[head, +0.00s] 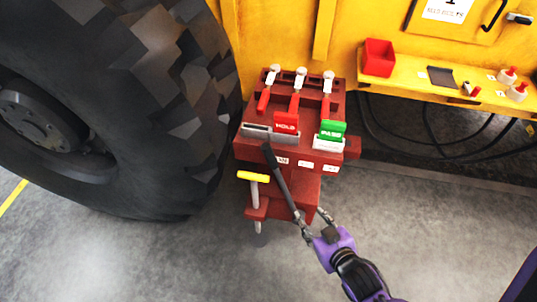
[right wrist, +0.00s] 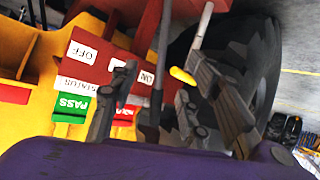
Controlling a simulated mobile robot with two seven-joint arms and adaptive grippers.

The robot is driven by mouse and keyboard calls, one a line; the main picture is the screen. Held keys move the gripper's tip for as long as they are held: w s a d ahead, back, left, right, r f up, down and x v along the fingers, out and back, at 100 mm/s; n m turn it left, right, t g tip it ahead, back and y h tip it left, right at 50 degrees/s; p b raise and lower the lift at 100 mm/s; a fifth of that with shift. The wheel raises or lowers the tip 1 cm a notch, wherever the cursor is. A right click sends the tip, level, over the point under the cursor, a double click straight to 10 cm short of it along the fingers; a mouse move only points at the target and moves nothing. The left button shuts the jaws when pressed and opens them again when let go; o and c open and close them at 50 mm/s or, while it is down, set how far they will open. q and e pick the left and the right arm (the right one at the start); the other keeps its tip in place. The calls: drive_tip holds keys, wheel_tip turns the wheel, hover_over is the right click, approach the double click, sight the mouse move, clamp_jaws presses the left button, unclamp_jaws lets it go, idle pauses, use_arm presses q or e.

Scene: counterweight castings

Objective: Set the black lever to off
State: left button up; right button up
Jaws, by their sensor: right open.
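The black lever (head: 282,182) slants down across the front of a dark red stand (head: 318,186), its upper end by the leftmost white label. In the right wrist view the dark rod of the lever (right wrist: 161,55) passes beside the ON label (right wrist: 147,77); the OFF label (right wrist: 83,52) is farther left. My right gripper (head: 314,224) is open at the lever's lower end. In the right wrist view its fingers (right wrist: 152,95) stand on either side of the rod; I cannot tell whether they touch it. My left gripper is not in view.
A yellow T-handle (head: 253,177) sticks out left of the lever. Red HOLD (head: 286,122) and green PASS (head: 332,131) signs stand on top. A huge tyre (head: 140,110) crowds the left. A yellow shelf (head: 430,84) with a red bin (head: 378,57) is at right.

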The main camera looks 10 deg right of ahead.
sight(271, 154)
drive_tip(key=w+a+r+n+y+b, duration=0.1)
drive_tip(key=w+a+r+y, duration=0.1)
drive_tip(key=w, duration=0.3)
drive_tip(key=w+a+r+n+t+y+b, duration=0.1)
drive_tip(key=w+a+r+n+y, duration=0.1)
drive_tip(key=w+r+y, duration=0.1)
drive_tip(key=w+a+r+n+t+y+b, duration=0.1)
drive_tip(key=w+a+r+n+y, duration=0.1)
drive_tip(key=w, duration=0.4)
drive_tip(key=shift+w+a+r+y, duration=0.2)
drive_tip(key=shift+w+r+y, duration=0.1)
drive_tip(key=shift+r+y, duration=0.4)
drive_tip(key=x, duration=0.7)
drive_tip(key=shift+w+a+f, duration=0.1)
drive_tip(key=shift+w+f, duration=0.05)
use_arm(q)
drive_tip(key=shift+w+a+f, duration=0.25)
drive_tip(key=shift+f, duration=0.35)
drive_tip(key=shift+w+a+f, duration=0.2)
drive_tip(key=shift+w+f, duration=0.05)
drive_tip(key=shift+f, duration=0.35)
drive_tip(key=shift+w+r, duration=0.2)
use_arm(e)
clamp_jaws()
